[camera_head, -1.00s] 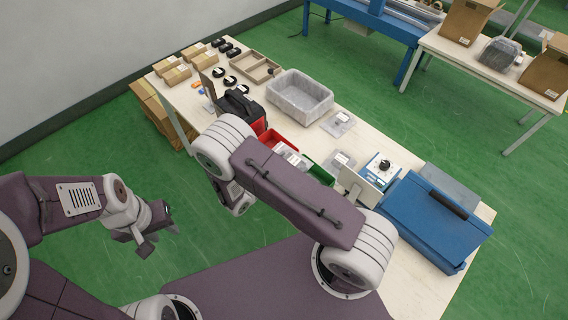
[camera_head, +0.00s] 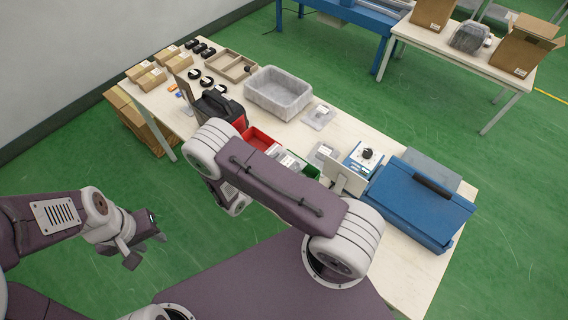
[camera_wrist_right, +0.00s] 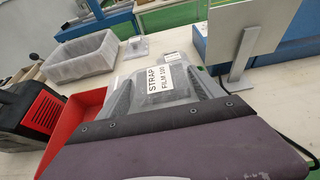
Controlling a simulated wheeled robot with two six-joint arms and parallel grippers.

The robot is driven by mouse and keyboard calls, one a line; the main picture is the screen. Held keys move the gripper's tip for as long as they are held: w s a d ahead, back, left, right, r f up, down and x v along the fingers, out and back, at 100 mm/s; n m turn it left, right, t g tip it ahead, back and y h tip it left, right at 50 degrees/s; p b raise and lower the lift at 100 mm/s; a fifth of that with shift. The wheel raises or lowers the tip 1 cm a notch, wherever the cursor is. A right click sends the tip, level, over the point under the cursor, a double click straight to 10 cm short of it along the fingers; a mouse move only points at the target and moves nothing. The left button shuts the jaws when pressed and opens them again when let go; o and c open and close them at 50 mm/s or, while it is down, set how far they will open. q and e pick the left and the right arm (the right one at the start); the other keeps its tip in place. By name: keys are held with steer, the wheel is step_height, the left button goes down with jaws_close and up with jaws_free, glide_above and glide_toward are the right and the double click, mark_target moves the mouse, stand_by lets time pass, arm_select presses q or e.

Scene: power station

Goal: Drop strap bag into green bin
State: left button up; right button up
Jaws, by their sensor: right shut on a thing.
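The strap bag (camera_wrist_right: 163,85) is a clear grey plastic bag with a white label reading "STRAP FILM 100". My right gripper (camera_wrist_right: 172,92) is shut on it, with a finger on each side in the right wrist view. In the head view my right forearm hides this gripper, and a labelled grey bag (camera_head: 289,160) shows just past the forearm. The green bin (camera_head: 308,171) shows only as a strip of rim beside that bag; in the right wrist view the bag hides nearly all of it. My left gripper (camera_head: 140,242) is open and empty over the floor, left of the table.
A red bin (camera_head: 259,139) stands beside the green one. A grey tub (camera_head: 278,92), a black-and-red case (camera_head: 218,107), a small panel on a stand (camera_head: 347,172), a dial device (camera_head: 364,160) and a blue case (camera_head: 418,205) crowd the table (camera_head: 335,103).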

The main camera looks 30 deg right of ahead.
steer(key=shift+f, duration=0.1)
steer(key=o, duration=1.5)
steer(key=shift+a, duration=0.1)
steer(key=b+v, duration=0.2)
steer(key=v, duration=0.7)
